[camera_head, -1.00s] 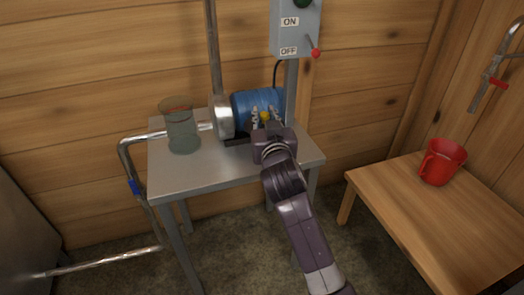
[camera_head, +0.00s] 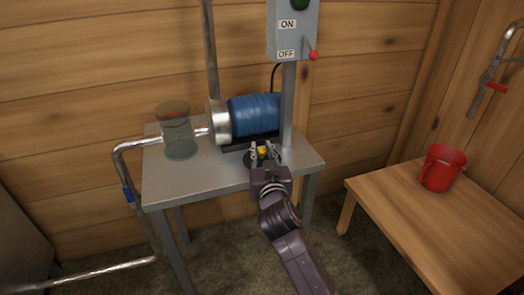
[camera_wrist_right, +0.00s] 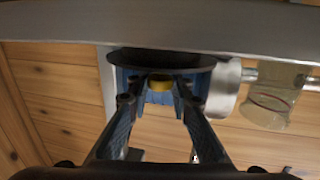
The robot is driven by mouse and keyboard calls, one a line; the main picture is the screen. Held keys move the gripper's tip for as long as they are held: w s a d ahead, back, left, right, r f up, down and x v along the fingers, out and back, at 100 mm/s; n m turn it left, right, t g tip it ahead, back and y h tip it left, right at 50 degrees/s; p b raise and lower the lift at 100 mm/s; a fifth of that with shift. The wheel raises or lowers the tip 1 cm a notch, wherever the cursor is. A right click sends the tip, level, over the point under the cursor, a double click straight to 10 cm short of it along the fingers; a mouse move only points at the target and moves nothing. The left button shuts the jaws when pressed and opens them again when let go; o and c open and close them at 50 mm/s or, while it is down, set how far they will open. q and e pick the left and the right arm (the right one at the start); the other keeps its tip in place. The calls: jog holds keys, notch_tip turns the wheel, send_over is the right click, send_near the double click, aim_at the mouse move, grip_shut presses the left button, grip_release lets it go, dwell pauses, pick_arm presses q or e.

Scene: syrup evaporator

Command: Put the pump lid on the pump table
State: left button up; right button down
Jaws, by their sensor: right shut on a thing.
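The pump lid is a dark round disc (camera_head: 249,161) with a yellow knob (camera_head: 262,151). My right gripper (camera_head: 262,153) is shut on the knob, with one finger on either side. The lid is over the front right part of the grey pump table (camera_head: 200,180), in front of the blue pump (camera_head: 256,115). In the right wrist view, which looks upside down, the disc (camera_wrist_right: 160,60) lies flat along the table (camera_wrist_right: 240,32); I cannot tell whether it touches the top. My left gripper is not in view.
A glass jar (camera_head: 179,133) stands at the table's left, joined to a metal pipe (camera_head: 140,146). A switch box (camera_head: 293,30) on a post rises behind the table's right. A wooden bench (camera_head: 450,220) with a red mug (camera_head: 441,168) is at right. The table's front left is clear.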

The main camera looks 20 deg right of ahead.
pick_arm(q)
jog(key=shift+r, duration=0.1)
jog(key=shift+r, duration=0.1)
pick_arm(e)
jog(key=c, duration=1.7)
grip_release()
jog(key=shift+c, duration=0.2)
jog(key=shift+r, duration=0.1)
jog(key=s+a, duration=0.2)
jog(key=s, duration=0.9)
jog(key=s+d+f+n+g+y, duration=0.1)
jog(key=s+f+g, duration=0.4)
jog(key=f, duration=0.7)
jog(key=s+d+f+n+g, duration=0.1)
jog(key=s+f+g, duration=0.2)
jog(key=s+f, duration=0.6)
pick_arm(q)
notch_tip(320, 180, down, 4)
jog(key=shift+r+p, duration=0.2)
jog(key=shift+p, duration=0.2)
pick_arm(e)
jog(key=s+f+n+g+y, duration=0.1)
jog(key=s+f+g, duration=0.5)
jog(key=s+f, duration=0.8)
jog(key=shift+s+f+n+y, duration=0.4)
jog(key=shift+f+y, duration=0.1)
jog(key=shift+f, duration=0.05)
